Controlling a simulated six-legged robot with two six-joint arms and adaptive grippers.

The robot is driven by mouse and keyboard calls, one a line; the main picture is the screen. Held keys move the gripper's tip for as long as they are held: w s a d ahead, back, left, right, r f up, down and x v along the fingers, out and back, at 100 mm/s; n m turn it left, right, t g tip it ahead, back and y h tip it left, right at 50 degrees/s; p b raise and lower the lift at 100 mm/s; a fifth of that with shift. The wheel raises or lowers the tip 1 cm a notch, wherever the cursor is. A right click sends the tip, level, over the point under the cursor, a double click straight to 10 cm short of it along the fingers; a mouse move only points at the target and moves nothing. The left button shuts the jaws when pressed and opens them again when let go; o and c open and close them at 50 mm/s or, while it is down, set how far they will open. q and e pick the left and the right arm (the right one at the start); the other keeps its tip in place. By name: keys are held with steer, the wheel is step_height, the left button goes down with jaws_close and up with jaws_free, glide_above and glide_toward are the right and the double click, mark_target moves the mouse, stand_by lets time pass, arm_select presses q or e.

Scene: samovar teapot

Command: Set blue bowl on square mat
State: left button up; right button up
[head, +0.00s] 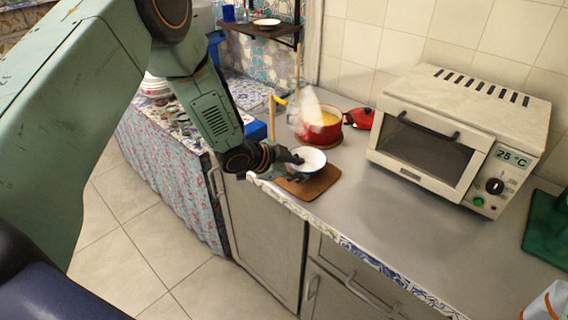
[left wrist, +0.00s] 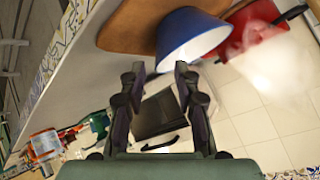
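The blue bowl (head: 309,160), white inside, stands upright at the far part of the brown square mat (head: 318,188) near the counter's front edge. It appears to rest on the mat. My left gripper (head: 290,157) is at the bowl's left side in the head view. In the left wrist view the two fingers (left wrist: 158,78) are spread with nothing between them. The bowl (left wrist: 183,33) lies just beyond the fingertips there, with the brown mat (left wrist: 128,28) under it. My right gripper is in neither view.
A red pot (head: 324,134) with yellow contents steams just behind the bowl. A red lid (head: 360,118) lies to its right. A white toaster oven (head: 440,140) stands farther right. The steel counter (head: 385,220) in front of the oven is clear.

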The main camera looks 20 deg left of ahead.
arm_select(q)
steer(key=v, duration=0.7)
steer(key=s+d+f+n+g+y, duration=0.1)
steer(key=s+d+f+n+g, duration=0.15)
steer(key=s+f, duration=0.4)
steer(key=s+d+f+n+g, duration=0.1)
steer(key=s+f+n, duration=0.3)
steer(key=s+f, duration=0.3)
steer(key=s+a+f+n+g+y, duration=0.1)
steer(key=s+f+n+g+y, duration=0.1)
steer(key=s, duration=1)
steer(key=s+a+f+n+g+y, duration=0.1)
steer(key=s+f+n+g+y, duration=0.1)
steer(key=s, duration=1)
steer(key=shift+s+a+f+n+g, duration=0.3)
steer(key=shift+n+g, duration=0.35)
steer(key=shift+n, duration=0.6)
steer(key=shift+w+f, duration=0.1)
steer(key=shift+f, duration=0.05)
